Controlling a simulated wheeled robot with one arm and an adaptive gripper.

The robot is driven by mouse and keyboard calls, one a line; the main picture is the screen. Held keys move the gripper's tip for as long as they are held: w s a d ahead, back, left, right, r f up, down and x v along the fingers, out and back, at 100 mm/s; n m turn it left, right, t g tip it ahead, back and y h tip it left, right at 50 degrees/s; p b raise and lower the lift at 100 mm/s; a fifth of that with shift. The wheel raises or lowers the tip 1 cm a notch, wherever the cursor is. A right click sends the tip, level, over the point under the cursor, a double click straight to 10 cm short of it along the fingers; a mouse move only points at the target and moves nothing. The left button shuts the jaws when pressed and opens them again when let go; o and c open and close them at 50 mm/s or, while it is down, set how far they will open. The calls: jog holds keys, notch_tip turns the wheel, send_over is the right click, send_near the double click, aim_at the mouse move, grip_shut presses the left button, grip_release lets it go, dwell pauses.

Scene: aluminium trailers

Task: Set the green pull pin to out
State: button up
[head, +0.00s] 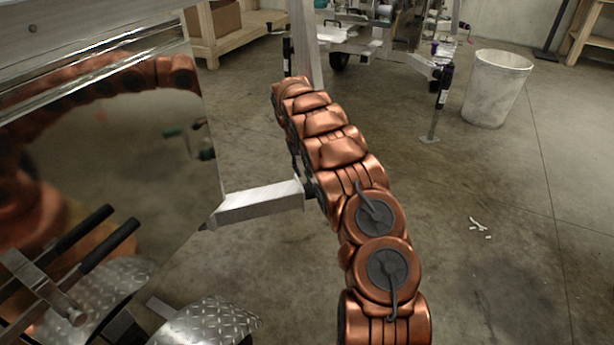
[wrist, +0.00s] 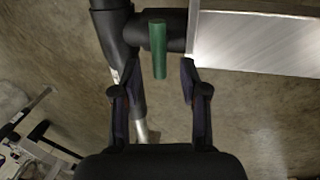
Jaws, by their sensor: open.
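The green pull pin (wrist: 158,50) shows as an upright green bar in the wrist view, in front of a black cross-tube. My gripper (wrist: 154,76) is open, with one dark finger on each side of the pin's lower end. The fingers look apart from the pin; how far the pin lies in depth between them I cannot tell. The cross-tube joins a black jack post (wrist: 118,45) on the left and an aluminium beam (wrist: 255,42) on the right. In the head view my copper arm hides the gripper and the pin; the beam (head: 258,201) ends beside my arm.
A shiny trailer wall (head: 110,160) and tread-plate fenders (head: 205,322) stand at the left. A white bin (head: 497,88) and another trailer (head: 385,40) stand at the back. Small white scraps (head: 480,228) lie on the otherwise clear floor at the right.

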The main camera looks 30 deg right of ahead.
aim_at(306, 173)
jog(key=shift+d+f, duration=0.15)
jog(key=shift+f, duration=0.75)
jog(key=shift+d+f, duration=0.15)
jog(key=shift+f, duration=0.75)
jog(key=shift+c, duration=0.3)
grip_shut()
